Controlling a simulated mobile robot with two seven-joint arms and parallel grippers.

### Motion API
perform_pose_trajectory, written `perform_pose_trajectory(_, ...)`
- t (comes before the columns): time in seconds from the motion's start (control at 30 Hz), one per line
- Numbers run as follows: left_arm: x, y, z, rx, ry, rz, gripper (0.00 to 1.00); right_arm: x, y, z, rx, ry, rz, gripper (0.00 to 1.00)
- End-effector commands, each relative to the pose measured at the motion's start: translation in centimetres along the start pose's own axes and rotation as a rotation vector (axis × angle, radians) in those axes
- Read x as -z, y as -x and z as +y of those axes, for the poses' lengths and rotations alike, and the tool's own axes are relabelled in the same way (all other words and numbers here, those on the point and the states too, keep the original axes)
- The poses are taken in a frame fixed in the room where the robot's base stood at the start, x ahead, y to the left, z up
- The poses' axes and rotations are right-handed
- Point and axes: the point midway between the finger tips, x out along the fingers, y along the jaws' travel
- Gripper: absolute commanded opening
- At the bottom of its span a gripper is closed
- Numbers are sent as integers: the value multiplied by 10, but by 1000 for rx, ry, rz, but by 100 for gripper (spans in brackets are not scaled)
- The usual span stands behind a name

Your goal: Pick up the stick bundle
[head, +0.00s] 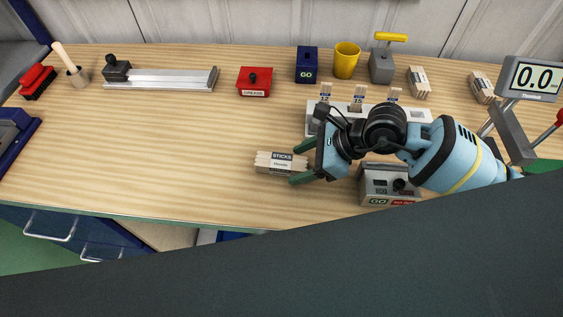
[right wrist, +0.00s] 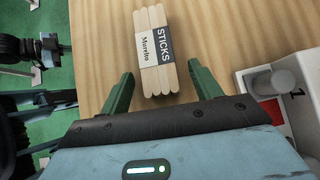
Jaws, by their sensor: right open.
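The stick bundle (head: 279,163) lies flat on the wooden workbench (head: 190,150), near its front edge. It is several pale sticks wrapped in a paper band that reads STICKS. My right gripper (head: 296,163) is beside the bundle's right end in the head view, with its green fingers apart. In the right wrist view the bundle (right wrist: 155,48) lies just beyond and between the open fingertips (right wrist: 160,75). Nothing is in the fingers. My left gripper is not in view.
Behind are a white rack (head: 318,121), a red box (head: 254,82), a blue GO box (head: 307,65) and a yellow cup (head: 345,60). The bench left of the bundle is clear.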

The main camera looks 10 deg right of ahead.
Motion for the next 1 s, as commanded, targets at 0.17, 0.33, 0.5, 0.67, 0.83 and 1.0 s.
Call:
perform_pose_trajectory(0.17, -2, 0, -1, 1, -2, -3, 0, 0, -2, 0, 0, 0, -1, 63)
perform_pose_trajectory(0.33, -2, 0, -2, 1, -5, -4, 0, 0, -2, 0, 0, 0, -1, 52)
perform_pose_trajectory(0.5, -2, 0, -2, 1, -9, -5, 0, 0, -2, 0, 0, 0, -1, 29)
perform_pose_trajectory(0.67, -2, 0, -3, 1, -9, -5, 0, 0, -2, 0, 0, 0, -1, 14)
perform_pose_trajectory(0.83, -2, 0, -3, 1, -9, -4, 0, 0, -2, 0, 1, 0, -1, 14)
perform_pose_trajectory(1.0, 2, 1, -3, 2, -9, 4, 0, -4, 3, -3, 4, 1, -2, 14)
